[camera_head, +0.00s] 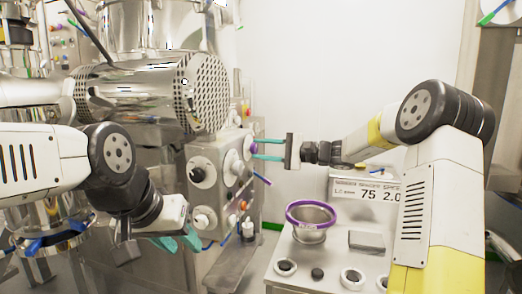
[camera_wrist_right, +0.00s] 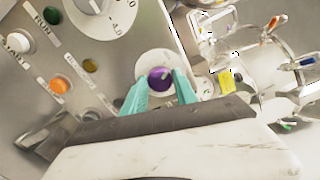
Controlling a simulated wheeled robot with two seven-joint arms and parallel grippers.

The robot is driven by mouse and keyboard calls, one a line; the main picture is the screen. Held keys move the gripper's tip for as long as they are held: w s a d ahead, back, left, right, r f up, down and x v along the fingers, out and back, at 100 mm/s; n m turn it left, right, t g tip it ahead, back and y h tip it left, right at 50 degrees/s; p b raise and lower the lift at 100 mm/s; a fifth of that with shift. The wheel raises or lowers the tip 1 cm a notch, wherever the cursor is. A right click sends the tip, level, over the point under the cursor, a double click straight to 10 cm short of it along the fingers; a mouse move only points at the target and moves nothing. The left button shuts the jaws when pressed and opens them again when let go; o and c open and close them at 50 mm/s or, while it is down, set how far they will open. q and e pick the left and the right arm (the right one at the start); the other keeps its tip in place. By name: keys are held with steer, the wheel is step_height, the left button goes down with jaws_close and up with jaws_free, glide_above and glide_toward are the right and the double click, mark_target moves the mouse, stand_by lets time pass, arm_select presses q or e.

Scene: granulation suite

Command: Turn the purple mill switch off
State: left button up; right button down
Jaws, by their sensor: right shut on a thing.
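The purple mill switch (camera_wrist_right: 160,78) is a small round purple knob on a pale round plate on the metal panel. In the head view the purple switch (camera_head: 248,143) shows at the right side of the panel box. My right gripper (camera_head: 254,149) reaches in from the right, with its teal fingers at the switch. In the right wrist view the fingers (camera_wrist_right: 160,85) stand one on each side of the knob, shut on it. My left gripper (camera_head: 178,241) is low at the left in front of the machine, fingers apart and empty, away from the switch.
The panel box (camera_head: 205,155) carries other knobs, and an orange button (camera_wrist_right: 61,88) and a white button (camera_wrist_right: 19,43) sit near the switch. A purple-rimmed bowl (camera_head: 312,232) stands on a metal bench at the right. A perforated steel drum (camera_head: 185,90) is above.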

steer(key=shift+n, duration=1.3)
steer(key=shift+f, duration=0.1)
steer(key=c, duration=1)
jaws_free()
steer(key=shift+o, duration=0.2)
steer(key=v, duration=0.8)
steer(key=shift+a, duration=0.1)
